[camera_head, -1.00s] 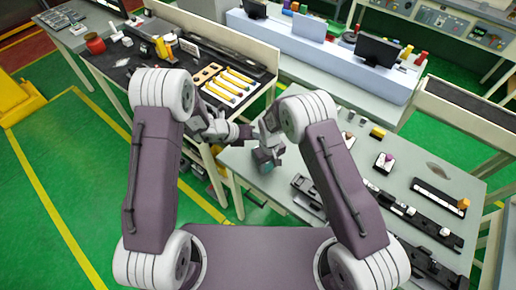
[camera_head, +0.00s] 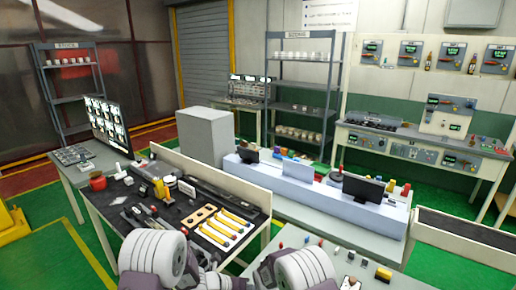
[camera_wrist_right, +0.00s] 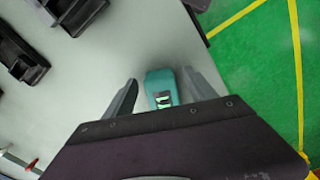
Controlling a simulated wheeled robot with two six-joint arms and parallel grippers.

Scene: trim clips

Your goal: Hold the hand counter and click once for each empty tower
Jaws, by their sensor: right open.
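A teal device with a small lit display, which looks like the hand counter (camera_wrist_right: 161,90), lies on the grey table in the right wrist view. My right gripper (camera_wrist_right: 162,84) is open, with one finger on each side of it and gaps showing. In the head view only parts of my arms show at the bottom edge; my left gripper (camera_head: 236,283) is small and cut off there, its jaws unclear. I cannot tell which things are the towers. A left rack (camera_head: 75,97) and a middle rack (camera_head: 300,87) hold white items on some shelves; other shelves look bare.
A dark-topped bench (camera_head: 120,207) with a red jar (camera_head: 97,181) and yellow-handled tools stands ahead left. A white console with monitors (camera_head: 362,190) stands ahead. Black clip fixtures (camera_wrist_right: 22,55) lie on the grey table (camera_wrist_right: 105,45). Green floor (camera_wrist_right: 250,80) is clear beside it.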

